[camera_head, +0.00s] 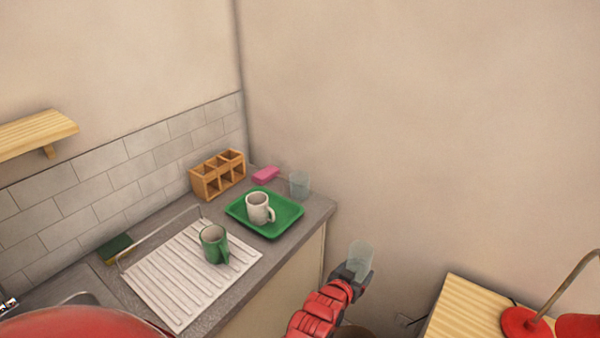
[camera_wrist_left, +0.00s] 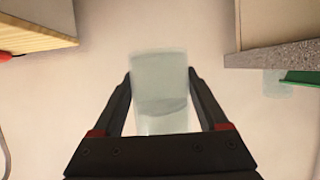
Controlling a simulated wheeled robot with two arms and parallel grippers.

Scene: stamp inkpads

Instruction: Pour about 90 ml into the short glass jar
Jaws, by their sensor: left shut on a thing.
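My left gripper (camera_head: 358,278) is shut on a clear, pale glass vessel (camera_head: 361,258), held in the air to the right of the counter's end. In the left wrist view this held vessel (camera_wrist_left: 160,80) sits between the two fingers, with a darker band across it that could be liquid; I cannot tell how much. Another clear glass vessel, seemingly the short glass jar (camera_head: 300,184), stands on the counter at the back right, behind the green tray. It shows faintly at the right in the left wrist view (camera_wrist_left: 277,84). My right gripper is not in view.
A green tray (camera_head: 288,222) holds a white mug (camera_head: 258,207). A green mug (camera_head: 213,244) stands on the white ribbed drainer (camera_head: 178,285). A wooden compartment box (camera_head: 218,176) and pink block (camera_head: 265,175) are behind. A wooden table (camera_head: 463,318) with a red lamp (camera_head: 525,323) is at right.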

